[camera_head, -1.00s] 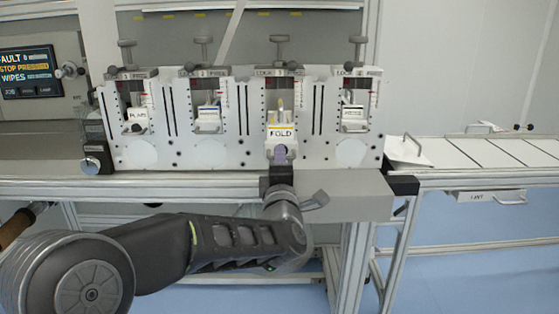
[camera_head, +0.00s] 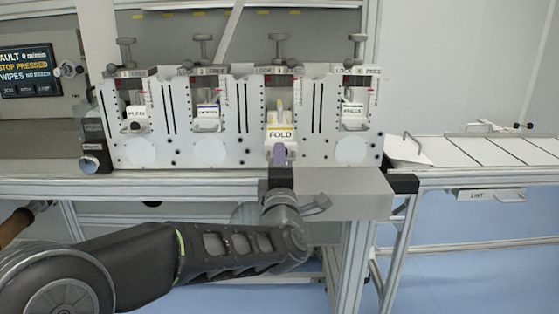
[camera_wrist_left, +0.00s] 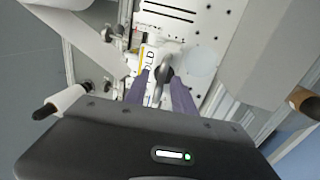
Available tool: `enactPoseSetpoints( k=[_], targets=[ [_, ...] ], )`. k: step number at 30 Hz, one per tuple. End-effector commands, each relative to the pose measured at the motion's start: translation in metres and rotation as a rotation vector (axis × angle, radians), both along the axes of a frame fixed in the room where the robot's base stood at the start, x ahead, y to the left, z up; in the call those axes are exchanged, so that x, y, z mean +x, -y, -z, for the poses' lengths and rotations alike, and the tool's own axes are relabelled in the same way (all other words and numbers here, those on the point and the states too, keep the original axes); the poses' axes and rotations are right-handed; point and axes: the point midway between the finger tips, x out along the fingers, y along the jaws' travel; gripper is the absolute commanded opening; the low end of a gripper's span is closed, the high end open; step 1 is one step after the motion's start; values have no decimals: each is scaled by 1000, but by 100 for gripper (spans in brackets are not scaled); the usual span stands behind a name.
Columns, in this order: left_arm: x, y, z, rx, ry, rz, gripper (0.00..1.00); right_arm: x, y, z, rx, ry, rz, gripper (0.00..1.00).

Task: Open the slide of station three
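The slide of station three (camera_head: 281,133) is a white block with a label reading FOLD, third from the left in the row of stations. It also shows in the wrist view (camera_wrist_left: 148,62), with a grey handle (camera_wrist_left: 165,72) in front of it. My left gripper (camera_head: 279,156) is right in front of the slide's lower part. In the wrist view its two purple fingers (camera_wrist_left: 160,78) stand apart, one on each side of the handle. I cannot tell whether they touch it. My right gripper is not in view.
Similar slides stand at the other stations, such as the left one (camera_head: 136,117), the second (camera_head: 207,117) and the right one (camera_head: 353,116). A grey beam (camera_head: 345,190) lies below. A knob (camera_head: 91,163) is at the left and a white table (camera_head: 490,150) at the right.

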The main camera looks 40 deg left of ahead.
Motion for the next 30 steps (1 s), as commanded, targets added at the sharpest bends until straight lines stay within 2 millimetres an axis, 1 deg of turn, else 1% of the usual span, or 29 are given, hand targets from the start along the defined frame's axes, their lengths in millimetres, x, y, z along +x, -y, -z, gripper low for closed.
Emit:
enactPoseSetpoints(
  k=[5, 8, 11, 18, 21, 24, 30],
  targets=[
    [-1, 1, 0, 1, 1, 0, 31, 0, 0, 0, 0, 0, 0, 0],
    [-6, 5, 1, 0, 1, 2, 31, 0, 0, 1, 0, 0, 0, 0],
    [-16, 13, 3, 1, 3, 2, 31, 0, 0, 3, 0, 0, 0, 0],
    [-47, 37, 11, 1, 2, 3, 31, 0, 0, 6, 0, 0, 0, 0],
    [-56, 43, 14, 1, 2, 1, 31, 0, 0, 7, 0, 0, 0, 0],
    [-60, 46, 15, 0, 0, 1, 31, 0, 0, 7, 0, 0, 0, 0],
    [-61, 47, 15, 0, 0, 0, 31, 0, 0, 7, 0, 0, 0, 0]
  ],
)
